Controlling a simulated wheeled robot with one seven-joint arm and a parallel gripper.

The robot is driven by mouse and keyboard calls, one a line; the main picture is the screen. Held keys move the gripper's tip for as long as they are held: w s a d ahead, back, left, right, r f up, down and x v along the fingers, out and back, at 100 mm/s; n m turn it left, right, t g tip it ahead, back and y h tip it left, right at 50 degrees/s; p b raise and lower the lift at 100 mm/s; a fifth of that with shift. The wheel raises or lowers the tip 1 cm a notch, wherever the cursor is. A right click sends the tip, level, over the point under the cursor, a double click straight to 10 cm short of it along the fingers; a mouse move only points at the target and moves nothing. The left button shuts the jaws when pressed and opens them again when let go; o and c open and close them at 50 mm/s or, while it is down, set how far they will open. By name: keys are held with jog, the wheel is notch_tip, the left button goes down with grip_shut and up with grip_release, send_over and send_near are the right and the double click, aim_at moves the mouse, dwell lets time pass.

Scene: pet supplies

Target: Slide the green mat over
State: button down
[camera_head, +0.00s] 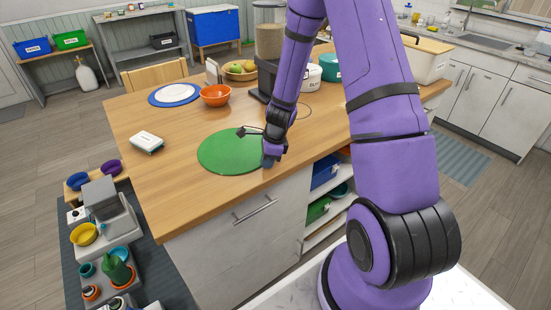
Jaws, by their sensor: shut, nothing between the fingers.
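The green mat (225,153) is a flat round disc lying on the wooden counter top, left of my arm and near the front edge. My gripper (268,158) is shut and empty at the mat's right edge, pointing down. It overlaps that edge in the picture, and I cannot tell whether the fingertips touch the mat. My wrist hides a small part of the mat's right side.
A white box-like item (147,142) lies left of the mat. An orange bowl (215,95) and a blue-rimmed white plate (175,95) stand behind it. A fruit bowl (240,70) is farther back.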

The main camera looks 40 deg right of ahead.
aim_at(253, 167)
jog(key=shift+w+a, duration=0.2)
jog(key=shift+a, duration=0.25)
jog(key=shift+a, duration=0.1)
jog(key=shift+w+a, duration=0.4)
jog(key=shift+a, duration=0.25)
jog(key=shift+w+a, duration=0.35)
jog(key=shift+a, duration=0.3)
jog(key=shift+d, duration=0.1)
